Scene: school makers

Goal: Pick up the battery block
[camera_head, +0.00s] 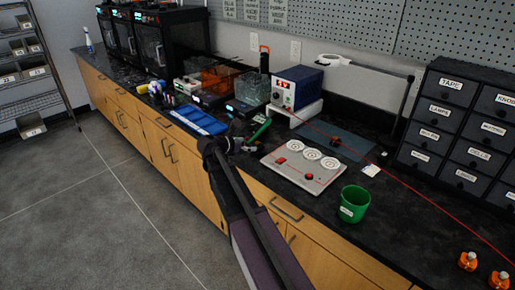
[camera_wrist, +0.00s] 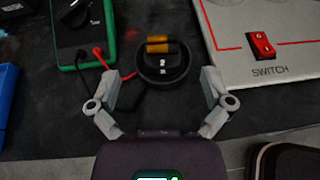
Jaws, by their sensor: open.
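In the wrist view, what looks like the battery block, two copper-coloured cells (camera_wrist: 161,47), sits in a round black dish or holder (camera_wrist: 163,79) marked with a white 2. I cannot tell whether cells and holder are one piece. My gripper (camera_wrist: 161,78) is open, one finger to each side of the holder, with nothing held between them. In the head view my gripper (camera_head: 222,146) is over the counter's front edge, just left of the board with dials. The cells cannot be made out in that view.
A green meter (camera_wrist: 78,30) with red and black leads lies close left of the holder. The switch board (camera_wrist: 272,68) is close right. A blue tray (camera_head: 199,121) lies left on the counter. A green cup (camera_head: 354,204) stands right. The floor in front is clear.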

